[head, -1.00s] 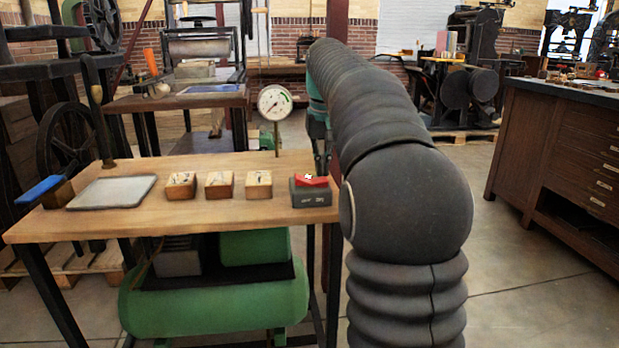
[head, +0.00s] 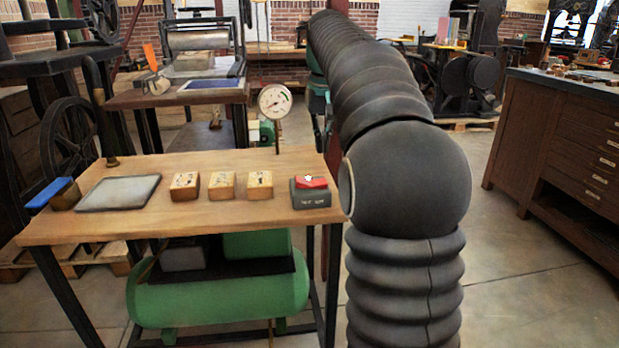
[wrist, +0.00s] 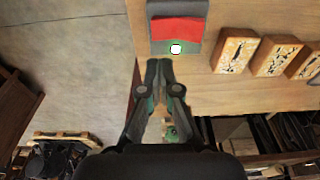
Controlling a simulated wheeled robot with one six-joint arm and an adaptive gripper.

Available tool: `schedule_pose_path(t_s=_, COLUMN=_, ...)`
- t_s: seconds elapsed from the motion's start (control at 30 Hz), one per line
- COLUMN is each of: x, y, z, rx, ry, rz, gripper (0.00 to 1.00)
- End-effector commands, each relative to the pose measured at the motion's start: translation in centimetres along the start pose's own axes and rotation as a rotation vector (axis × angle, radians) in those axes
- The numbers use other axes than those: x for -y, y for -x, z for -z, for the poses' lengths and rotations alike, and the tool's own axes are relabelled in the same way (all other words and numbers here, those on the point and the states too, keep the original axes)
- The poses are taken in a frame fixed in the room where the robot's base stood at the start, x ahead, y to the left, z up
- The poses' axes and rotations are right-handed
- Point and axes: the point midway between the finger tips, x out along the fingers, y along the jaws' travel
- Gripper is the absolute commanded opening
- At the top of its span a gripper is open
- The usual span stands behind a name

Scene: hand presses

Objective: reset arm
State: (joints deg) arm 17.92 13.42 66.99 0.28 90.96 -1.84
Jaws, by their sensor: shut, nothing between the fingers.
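My gripper (wrist: 159,63) is shut and empty in the wrist view. Its fingertips are close together beside the near edge of a grey switch box with a red rocker (wrist: 177,29); I cannot tell whether they touch it. In the head view the same switch box (head: 310,199) sits at the right end of the wooden bench (head: 235,218). My arm (head: 385,110) stretches forward just right of the bench, and my gripper is mostly hidden behind it.
Several wooden blocks (head: 221,186) stand left of the switch. A green compressor tank (head: 220,297) is underneath. A brown drawer cabinet (head: 570,150) stands right, with open floor before it.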

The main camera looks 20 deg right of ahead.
Motion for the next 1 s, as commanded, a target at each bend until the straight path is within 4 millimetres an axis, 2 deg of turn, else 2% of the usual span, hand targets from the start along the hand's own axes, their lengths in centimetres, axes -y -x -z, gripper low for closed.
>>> schedule_pose_path(t_s=0.57, x=0.3, y=0.3, z=-0.5, rx=-0.004, ry=0.005, rz=0.001, gripper=0.0)
schedule_pose_path(t_s=0.67, x=1.2, y=0.6, z=-1.9, rx=-0.021, ry=0.019, rz=0.002, gripper=0.0)
schedule_pose_path(t_s=0.77, x=2.5, y=0.8, z=-4.4, rx=-0.05, ry=0.042, rz=0.006, gripper=0.0)
schedule_pose_path(t_s=1.0, x=5.5, y=-0.1, z=-12.2, rx=-0.131, ry=0.107, rz=0.021, gripper=0.0)
